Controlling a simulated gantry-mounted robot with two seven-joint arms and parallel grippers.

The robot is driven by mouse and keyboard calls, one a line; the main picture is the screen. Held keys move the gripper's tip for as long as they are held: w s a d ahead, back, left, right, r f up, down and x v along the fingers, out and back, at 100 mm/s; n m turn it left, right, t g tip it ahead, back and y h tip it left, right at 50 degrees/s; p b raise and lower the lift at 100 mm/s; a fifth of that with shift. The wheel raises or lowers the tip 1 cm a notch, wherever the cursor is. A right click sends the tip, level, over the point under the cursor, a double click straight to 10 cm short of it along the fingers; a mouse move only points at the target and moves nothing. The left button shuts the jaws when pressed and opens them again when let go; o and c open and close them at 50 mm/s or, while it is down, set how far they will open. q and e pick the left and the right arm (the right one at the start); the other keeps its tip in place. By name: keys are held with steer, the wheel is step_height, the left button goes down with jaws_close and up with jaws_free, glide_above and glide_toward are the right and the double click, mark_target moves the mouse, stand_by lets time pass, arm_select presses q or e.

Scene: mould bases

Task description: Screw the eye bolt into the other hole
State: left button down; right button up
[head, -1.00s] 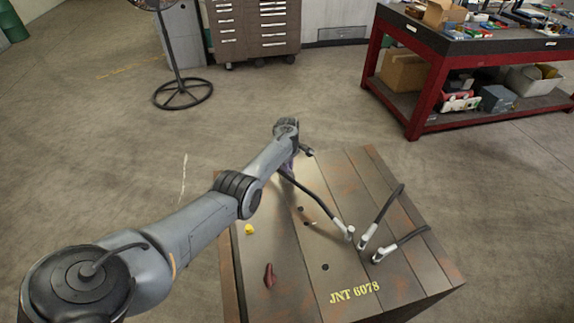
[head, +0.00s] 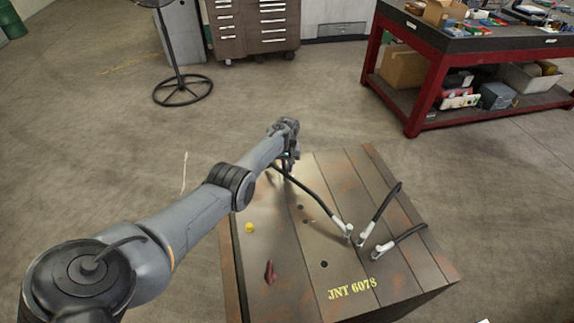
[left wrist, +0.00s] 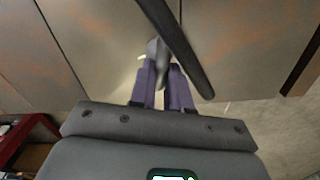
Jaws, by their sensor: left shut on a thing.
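The mould base (head: 391,270) is a rust-marked steel block of several plates, lettered "JNT 6078". Its top has a dark hole (head: 323,265) near the lettering and smaller holes near the middle. My left gripper (head: 287,167) is low over the block's far left part, its fingertips mostly hidden by my arm and hand in the head view. In the left wrist view its purple fingers (left wrist: 165,75) are shut on a small grey metal piece, seemingly the eye bolt (left wrist: 154,48). Whether it touches a hole is hidden. My right gripper is not in view.
A black hose (head: 305,188) arches close to the left gripper and crosses the left wrist view. Two more hoses (head: 386,205) with pale fittings stand to its right. A yellow piece (head: 250,228) and a dark red piece (head: 270,271) lie on the near left top. A red bench (head: 420,100) stands behind.

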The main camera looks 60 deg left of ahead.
arm_select(q)
steer(key=m, duration=0.3)
steer(key=shift+f, duration=0.2)
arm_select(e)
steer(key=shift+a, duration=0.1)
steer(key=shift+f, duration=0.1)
arm_select(q)
steer(key=m, duration=0.3)
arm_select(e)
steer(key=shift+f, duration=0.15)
arm_select(q)
steer(key=m+b, duration=0.1)
steer(key=m, duration=0.2)
steer(key=shift+f, duration=0.1)
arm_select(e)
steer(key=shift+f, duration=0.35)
arm_select(q)
steer(key=m, duration=0.3)
steer(key=shift+b, duration=0.3)
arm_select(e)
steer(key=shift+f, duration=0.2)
arm_select(q)
steer(key=shift+d, duration=0.1)
